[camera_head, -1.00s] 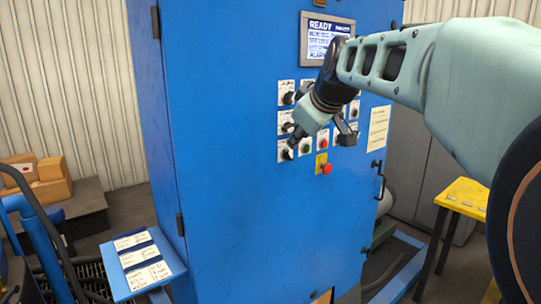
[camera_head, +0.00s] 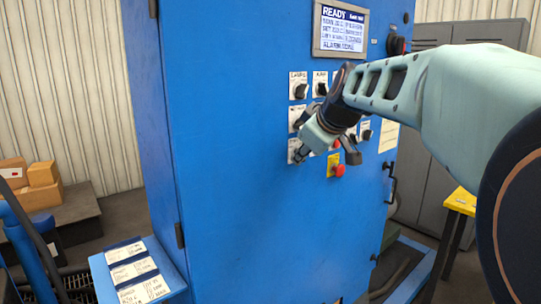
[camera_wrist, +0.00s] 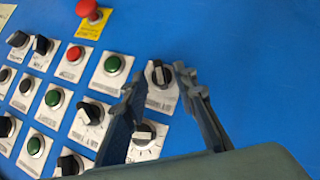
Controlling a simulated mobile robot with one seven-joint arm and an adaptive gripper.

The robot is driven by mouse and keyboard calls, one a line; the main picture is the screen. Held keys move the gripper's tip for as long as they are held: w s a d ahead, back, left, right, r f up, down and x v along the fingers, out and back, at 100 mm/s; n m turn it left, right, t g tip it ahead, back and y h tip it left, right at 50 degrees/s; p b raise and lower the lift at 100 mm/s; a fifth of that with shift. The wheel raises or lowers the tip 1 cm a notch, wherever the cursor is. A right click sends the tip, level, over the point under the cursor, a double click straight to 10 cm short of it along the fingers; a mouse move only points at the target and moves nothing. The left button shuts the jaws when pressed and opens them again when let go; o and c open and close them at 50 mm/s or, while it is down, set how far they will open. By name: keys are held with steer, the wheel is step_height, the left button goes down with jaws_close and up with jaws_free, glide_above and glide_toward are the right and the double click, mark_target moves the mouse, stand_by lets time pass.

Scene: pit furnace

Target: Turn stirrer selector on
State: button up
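The blue cabinet front carries rows of black selector knobs on white label plates. I cannot read which plate names the stirrer selector. In the wrist view, my gripper (camera_wrist: 157,82) has its two fingers apart, with a black selector knob (camera_wrist: 160,75) at the end of a row showing between their tips. Whether the fingers touch it is unclear. Another black knob (camera_wrist: 143,133) shows between the fingers farther back.
A red mushroom button (camera_head: 338,170) on a yellow plate sits right of my gripper, below the rows. Green buttons (camera_wrist: 114,64) and a red button (camera_wrist: 74,54) neighbour the knobs. A screen (camera_head: 341,30) above reads READY. The cabinet face below is clear.

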steer(key=shift+w+a+f, duration=0.1)
steer(key=shift+w+f, duration=0.3)
steer(key=shift+w, duration=0.05)
jaws_close()
steer(key=shift+r, duration=0.1)
steer(key=shift+w+d+m+g+y+p, duration=0.15)
steer(key=shift+d+m+g+y+p, duration=0.1)
steer(key=shift+m+g+y+p, duration=0.85)
steer(key=shift+w+d+m+g+y+p, duration=0.2)
steer(key=shift+m+g+y+p, duration=0.45)
steer(key=shift+y+p, duration=0.9)
steer(key=shift+w+d+m+g+y+p, duration=0.1)
steer(key=shift+d+m+g+y+p, duration=0.15)
steer(key=shift+m+g+y+p, duration=0.75)
steer(key=shift+y+p, duration=0.25)
steer(key=shift+p, duration=0.25)
